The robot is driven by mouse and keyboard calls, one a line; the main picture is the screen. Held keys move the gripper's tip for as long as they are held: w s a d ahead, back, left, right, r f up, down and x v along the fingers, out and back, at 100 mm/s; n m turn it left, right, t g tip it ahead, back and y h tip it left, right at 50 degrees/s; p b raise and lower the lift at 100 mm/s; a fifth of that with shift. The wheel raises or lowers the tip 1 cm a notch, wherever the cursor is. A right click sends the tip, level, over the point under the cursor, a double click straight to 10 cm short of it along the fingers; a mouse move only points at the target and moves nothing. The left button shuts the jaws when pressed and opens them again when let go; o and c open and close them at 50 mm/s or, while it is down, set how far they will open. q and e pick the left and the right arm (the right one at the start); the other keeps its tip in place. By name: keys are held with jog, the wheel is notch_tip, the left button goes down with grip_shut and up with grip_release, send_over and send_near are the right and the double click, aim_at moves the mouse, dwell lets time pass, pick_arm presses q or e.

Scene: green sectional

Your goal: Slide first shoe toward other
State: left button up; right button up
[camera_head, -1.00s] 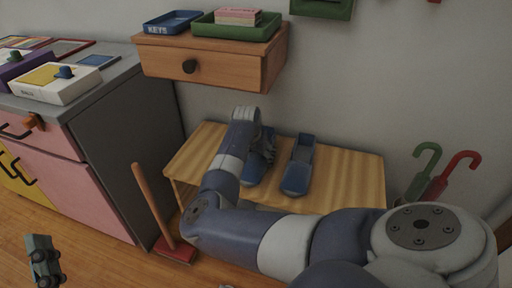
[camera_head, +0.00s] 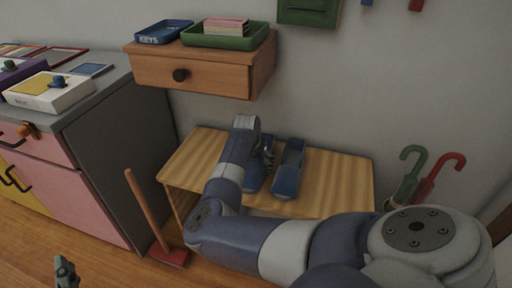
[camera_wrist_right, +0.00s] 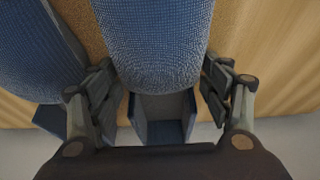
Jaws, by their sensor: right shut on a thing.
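Two blue shoes sit side by side on a striped wooden bench (camera_head: 340,182). My right gripper (camera_head: 266,152) is at the left shoe (camera_head: 255,181), with its arm partly covering that shoe. In the right wrist view, the fingers (camera_wrist_right: 160,88) are shut on this shoe (camera_wrist_right: 155,40), one on each side. The other shoe (camera_head: 287,180) is just to the right in the head view, with a narrow gap between them. It also shows at the left of the wrist view (camera_wrist_right: 40,50), close to one finger. What looks like my left gripper (camera_head: 66,272) is at the bottom left, mostly cut off.
A wooden drawer shelf (camera_head: 205,70) with trays hangs above the bench. A grey and pink cabinet (camera_head: 110,160) and a red broom (camera_head: 168,255) stand left. Umbrellas (camera_head: 425,180) stand right. The bench's right part is bare.

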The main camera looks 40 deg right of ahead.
aim_at(254, 165)
jog(key=shift+s+f, duration=0.15)
jog(key=o, duration=1.4)
jog(key=shift+d, duration=0.1)
jog(key=shift+c, duration=0.2)
jog(key=shift+r, duration=0.5)
jog(key=v, duration=0.6)
jog(key=shift+a+r, duration=0.25)
jog(key=shift+a, duration=0.05)
